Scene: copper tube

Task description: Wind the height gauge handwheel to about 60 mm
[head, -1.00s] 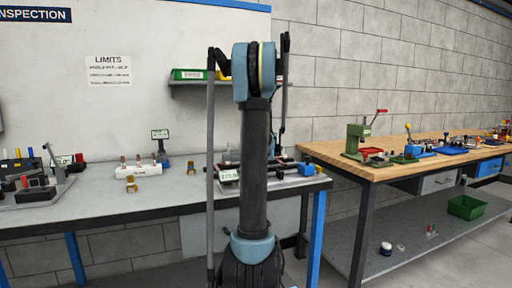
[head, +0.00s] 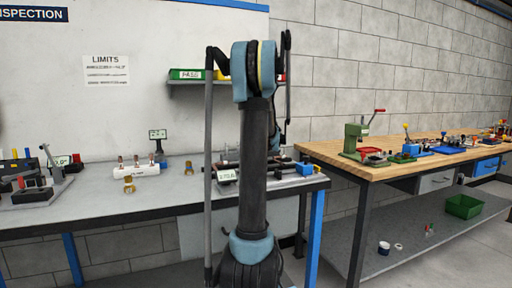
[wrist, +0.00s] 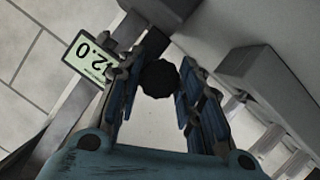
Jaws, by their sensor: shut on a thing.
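In the wrist view, my gripper (wrist: 161,85) has its two blue-padded fingers closed on a dark, round, ridged handwheel (wrist: 159,78). A gauge display (wrist: 88,60) shows beside the left finger, turned in the picture. Its visible digits end in "2.0"; the finger may cover part of the reading. In the head view my arm stands in front of the gauge and hides my gripper and the handwheel. A small pale display (head: 228,176) shows just left of my arm, too small to read surely.
The grey inspection bench (head: 150,200) holds a white stand with plugs (head: 135,169) and a blue block (head: 305,169) near its right end. A green bin (head: 187,74) sits on the wall shelf. A wooden bench (head: 400,168) with tools stands to the right.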

